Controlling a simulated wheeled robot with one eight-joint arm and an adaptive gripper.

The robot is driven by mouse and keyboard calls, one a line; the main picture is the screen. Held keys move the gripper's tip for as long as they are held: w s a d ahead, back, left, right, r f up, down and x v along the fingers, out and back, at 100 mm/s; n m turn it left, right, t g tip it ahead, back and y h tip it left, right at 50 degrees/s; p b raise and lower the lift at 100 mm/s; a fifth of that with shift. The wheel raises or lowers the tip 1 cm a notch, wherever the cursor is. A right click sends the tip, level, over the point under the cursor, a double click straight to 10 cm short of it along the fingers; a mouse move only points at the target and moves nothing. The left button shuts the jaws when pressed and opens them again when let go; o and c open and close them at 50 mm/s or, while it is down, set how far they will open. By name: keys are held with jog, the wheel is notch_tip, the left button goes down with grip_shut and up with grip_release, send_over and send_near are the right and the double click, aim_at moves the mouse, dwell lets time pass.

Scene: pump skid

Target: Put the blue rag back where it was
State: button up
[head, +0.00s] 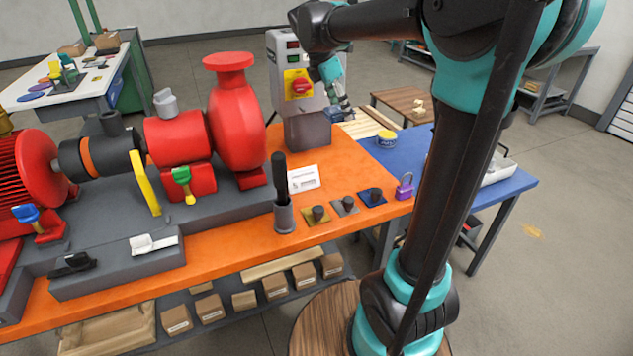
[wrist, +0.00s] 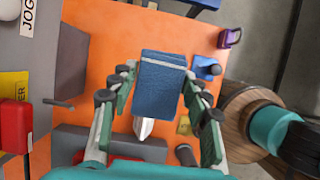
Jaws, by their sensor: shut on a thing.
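The blue rag (wrist: 162,88) shows in the wrist view as a folded blue block with a pale line across it. It sits between the fingers of my gripper (wrist: 160,92), which is shut on it. Below it in the wrist view is the orange bench top (wrist: 90,105).
The control box (head: 283,58) with a red knob stands close beside my gripper. A white card (head: 303,178), a dark cup (head: 284,215), small knobbed plates (head: 345,205) and a purple padlock (head: 404,187) stand on the orange bench. A blue table (head: 400,155) adjoins, with a yellow tin (head: 386,139).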

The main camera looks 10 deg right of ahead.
aim_at(339, 175)
jog(key=shift+s+a+f, duration=0.1)
jog(key=shift+a+f, duration=0.05)
jog(key=shift+a, duration=0.15)
notch_tip(339, 175, down, 20)
jog(key=shift+a+r, duration=0.1)
jog(key=shift+a, duration=0.05)
dwell(0.4)
jog(key=o, duration=1.2)
jog(key=v, duration=1.2)
